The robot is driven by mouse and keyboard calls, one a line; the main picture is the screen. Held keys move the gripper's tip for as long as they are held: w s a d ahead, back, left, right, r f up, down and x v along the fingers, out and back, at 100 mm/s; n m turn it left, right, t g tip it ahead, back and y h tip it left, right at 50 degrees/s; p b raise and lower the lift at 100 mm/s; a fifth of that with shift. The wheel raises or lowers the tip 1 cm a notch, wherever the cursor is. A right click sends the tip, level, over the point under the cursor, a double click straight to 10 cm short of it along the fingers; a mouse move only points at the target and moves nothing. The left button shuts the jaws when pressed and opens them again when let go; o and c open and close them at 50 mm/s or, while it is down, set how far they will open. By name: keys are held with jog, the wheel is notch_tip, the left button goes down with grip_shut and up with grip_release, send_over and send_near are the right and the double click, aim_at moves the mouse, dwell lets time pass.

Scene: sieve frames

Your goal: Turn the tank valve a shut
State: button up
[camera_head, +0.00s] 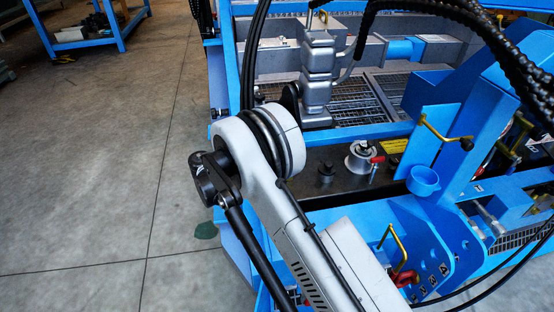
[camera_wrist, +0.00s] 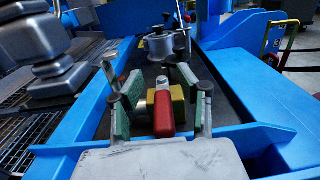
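A valve with a red lever (camera_wrist: 163,115) and a brass body (camera_wrist: 178,98) stands between the fingers of my gripper (camera_wrist: 160,80) in the wrist view. The lever points toward the wrist camera. My gripper is open, with a green-padded finger on each side of the valve. A gap shows on the left; on the right the pad is close to the brass, and I cannot tell if they touch. In the head view I cannot make out this valve or my gripper; my white arm covers that area.
A grey block-shaped unit (camera_head: 318,75) rises behind. Blue frame walls flank the valve. A yellow-handled red part (camera_head: 405,277) is close to my arm.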

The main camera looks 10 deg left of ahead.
notch_tip(320, 180, up, 9)
jog(key=shift+r, duration=0.15)
dwell(0.4)
